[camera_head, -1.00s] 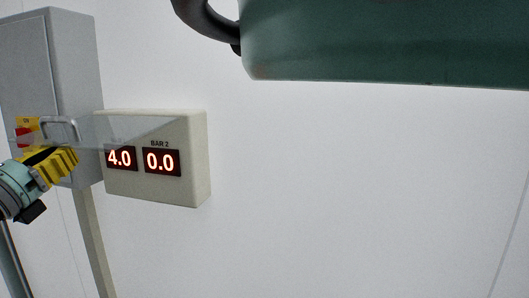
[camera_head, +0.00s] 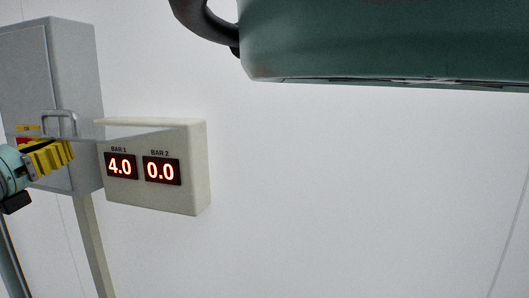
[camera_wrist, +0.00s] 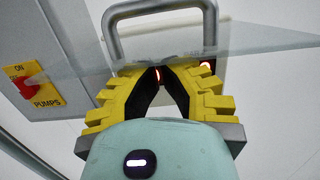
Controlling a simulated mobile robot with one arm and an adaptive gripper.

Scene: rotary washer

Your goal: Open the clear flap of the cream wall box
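The cream wall box (camera_head: 190,143) hangs on the white wall, with lit displays reading 4.0 and 0.0. Its clear flap (camera_head: 142,134) sticks out from near the top of the box, raised and nearly level. A grey U-shaped handle (camera_head: 60,122) stands at the flap's outer end; the handle (camera_wrist: 112,37) and flap (camera_wrist: 262,50) are large in the wrist view. My gripper (camera_head: 70,150) has yellow fingers just below the handle and flap edge. In the wrist view, the fingertips (camera_wrist: 157,70) are drawn together at the flap's edge, with no object seen between them.
A grey cabinet (camera_head: 75,75) stands left of the box, close behind my gripper. It carries a yellow PUMPS plate with a red switch (camera_wrist: 27,86). A dark green body (camera_head: 380,45) fills the upper right. The wall right of the box is bare.

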